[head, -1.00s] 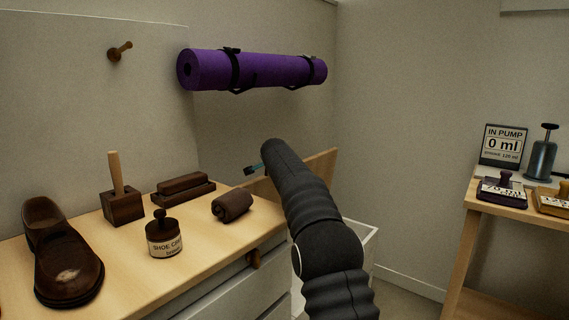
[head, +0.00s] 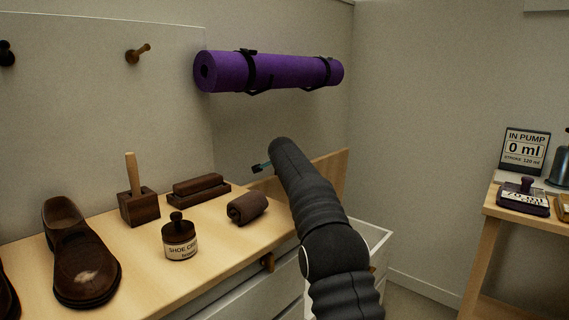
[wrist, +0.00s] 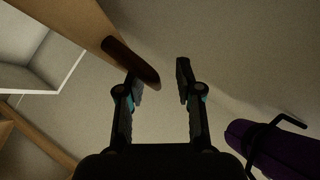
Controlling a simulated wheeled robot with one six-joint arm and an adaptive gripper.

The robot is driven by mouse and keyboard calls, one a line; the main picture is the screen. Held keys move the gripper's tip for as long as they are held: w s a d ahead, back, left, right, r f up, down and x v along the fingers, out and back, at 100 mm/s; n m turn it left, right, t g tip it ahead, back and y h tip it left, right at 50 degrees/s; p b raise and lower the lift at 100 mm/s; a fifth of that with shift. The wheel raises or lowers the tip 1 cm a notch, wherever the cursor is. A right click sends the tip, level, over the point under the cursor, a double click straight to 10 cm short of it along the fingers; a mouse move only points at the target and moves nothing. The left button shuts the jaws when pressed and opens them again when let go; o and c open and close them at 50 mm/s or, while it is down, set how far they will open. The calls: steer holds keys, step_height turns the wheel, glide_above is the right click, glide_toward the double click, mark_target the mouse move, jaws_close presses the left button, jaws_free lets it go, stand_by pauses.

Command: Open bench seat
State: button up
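The bench seat (head: 328,172) is a wooden panel tilted up at the back of the white bench box (head: 378,240), partly hidden behind my arm. In the wrist view the seat (wrist: 75,22) runs along the upper left, with a dark brown handle (wrist: 128,60) by its edge. My gripper (wrist: 159,72) is open, its two fingers apart. The handle overlaps the left fingertip; I cannot tell whether they touch. Nothing is held between the fingers. In the head view only a small teal and dark part of my gripper (head: 262,167) shows past the arm.
A wooden-topped cabinet (head: 130,270) at left carries a brown shoe (head: 82,262), a shoe cream jar (head: 180,240), a brown roll (head: 248,208) and brushes. A purple mat (head: 290,72) hangs on the wall above. A side table (head: 535,220) with pump items stands right.

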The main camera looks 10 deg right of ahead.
steer(key=shift+d+f, duration=0.15)
steer(key=shift+s, duration=0.1)
steer(key=v, duration=1.2)
